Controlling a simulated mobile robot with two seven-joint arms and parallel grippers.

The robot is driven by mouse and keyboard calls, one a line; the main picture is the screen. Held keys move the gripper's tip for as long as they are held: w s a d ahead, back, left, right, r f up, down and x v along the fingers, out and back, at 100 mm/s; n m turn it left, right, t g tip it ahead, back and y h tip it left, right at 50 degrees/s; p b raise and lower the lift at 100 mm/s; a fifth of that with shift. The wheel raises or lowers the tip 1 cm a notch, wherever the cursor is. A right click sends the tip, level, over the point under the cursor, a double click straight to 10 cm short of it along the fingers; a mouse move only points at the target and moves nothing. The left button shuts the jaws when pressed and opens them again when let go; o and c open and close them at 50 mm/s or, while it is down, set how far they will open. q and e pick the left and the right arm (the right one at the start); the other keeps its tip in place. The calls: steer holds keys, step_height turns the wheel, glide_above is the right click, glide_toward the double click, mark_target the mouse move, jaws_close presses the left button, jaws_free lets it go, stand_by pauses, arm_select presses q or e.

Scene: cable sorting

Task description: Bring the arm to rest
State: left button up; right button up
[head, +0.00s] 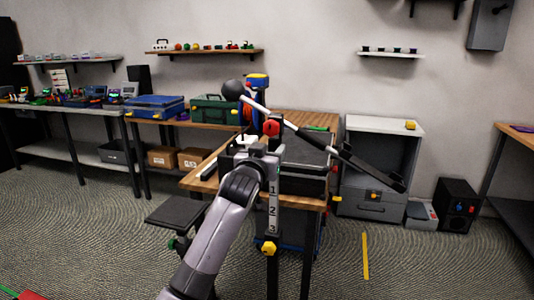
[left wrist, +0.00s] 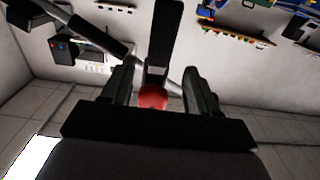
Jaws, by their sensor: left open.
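My left arm reaches up from the bottom of the head view, and its gripper (head: 246,147) is over the wooden workbench (head: 310,201). In the left wrist view the two dark fingers of the left gripper (left wrist: 158,88) stand apart. A red knob (left wrist: 152,97) on a dark post shows between them in the picture; I cannot tell its distance, and no grip on it shows. In the head view a red knob (head: 271,128) sits on a jointed boom (head: 320,146) just right of the gripper. My right gripper is not in view.
The boom slants across the bench to the right, above a numbered post (head: 273,205) with a yellow knob (head: 269,248). A green toolbox (head: 212,109) and a blue case (head: 154,106) stand behind to the left. A grey cabinet (head: 380,150) stands right; floor is open at lower right.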

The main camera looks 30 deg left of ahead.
arm_select(q)
steer(key=shift+s, duration=0.3)
steer(key=shift+d, duration=0.1)
steer(key=s+d+f+m+g+h, duration=0.15)
steer(key=s+f, duration=0.25)
steer(key=f, duration=0.4)
steer(key=s+d+f+m+g+h, duration=0.1)
steer(key=s+d+f, duration=0.25)
steer(key=f, duration=0.45)
steer(key=s+d+f+m+g+h, duration=0.1)
steer(key=s+d+f, duration=0.1)
steer(key=s+f, duration=0.45)
steer(key=s+d+f+g+h, duration=0.1)
steer(key=s+d+f, duration=0.2)
steer(key=s+f, duration=0.5)
steer(key=s+d+f+m+g+h, duration=0.1)
steer(key=s+d+f, duration=0.3)
steer(key=s+f, duration=0.4)
steer(key=s+g+h, duration=0.1)
steer(key=s, duration=0.4)
steer(key=shift+s, duration=0.2)
steer(key=shift+a+f+m, duration=0.1)
steer(key=shift+m, duration=0.15)
